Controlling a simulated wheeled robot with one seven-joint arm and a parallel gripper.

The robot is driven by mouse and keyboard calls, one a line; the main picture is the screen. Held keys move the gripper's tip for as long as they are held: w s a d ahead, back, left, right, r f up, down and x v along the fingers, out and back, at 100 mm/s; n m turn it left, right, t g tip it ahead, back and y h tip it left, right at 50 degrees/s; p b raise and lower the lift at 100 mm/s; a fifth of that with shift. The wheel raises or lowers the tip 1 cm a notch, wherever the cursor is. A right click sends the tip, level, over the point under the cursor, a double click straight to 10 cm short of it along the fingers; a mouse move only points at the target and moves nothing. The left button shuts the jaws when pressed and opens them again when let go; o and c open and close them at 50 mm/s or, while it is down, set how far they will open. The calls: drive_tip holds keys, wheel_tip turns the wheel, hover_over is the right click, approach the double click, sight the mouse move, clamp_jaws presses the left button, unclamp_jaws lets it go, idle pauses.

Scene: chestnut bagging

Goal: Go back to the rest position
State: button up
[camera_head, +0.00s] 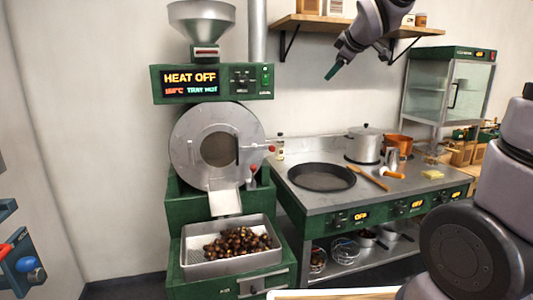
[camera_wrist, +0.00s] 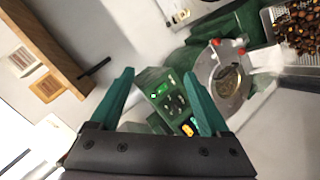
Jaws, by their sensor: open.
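My gripper (camera_head: 334,71) is raised in the air below the wall shelf, above the stove counter, in the head view. In the wrist view my gripper (camera_wrist: 163,92) shows two green fingers spread apart with nothing between them. Behind the fingers is the green control box of the roaster (camera_wrist: 168,97). In the head view the roaster's display (camera_head: 190,83) reads HEAT OFF, with a smaller line below it. A metal tray (camera_head: 208,268) of dark brown chestnuts (camera_head: 241,243) sits under the roaster's chute (camera_head: 225,201).
The wooden wall shelf (camera_head: 310,22) is close to my arm. A black pan (camera_head: 321,177), a lidded pot (camera_head: 365,143), a copper pot (camera_head: 400,142) and a wooden spoon (camera_head: 370,177) are on the counter. A glass cabinet (camera_head: 450,88) stands at the right. Air above the counter is clear.

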drive_tip(key=s+d+f+m+g, duration=0.1)
drive_tip(key=s+f+m, duration=0.1)
drive_tip(key=s+m, duration=0.3)
drive_tip(key=s+d+f+m+g, duration=0.1)
drive_tip(key=s+m, duration=0.5)
drive_tip(key=s, duration=0.7)
drive_tip(key=s+d+f+m+g, duration=0.2)
drive_tip(key=s+f+m+g, duration=0.1)
drive_tip(key=s, duration=0.7)
drive_tip(key=f+m, duration=0.1)
drive_tip(key=m, duration=0.1)
drive_tip(key=shift+f+m, duration=0.3)
drive_tip(key=shift+m, duration=0.1)
drive_tip(key=shift+w+d, duration=0.1)
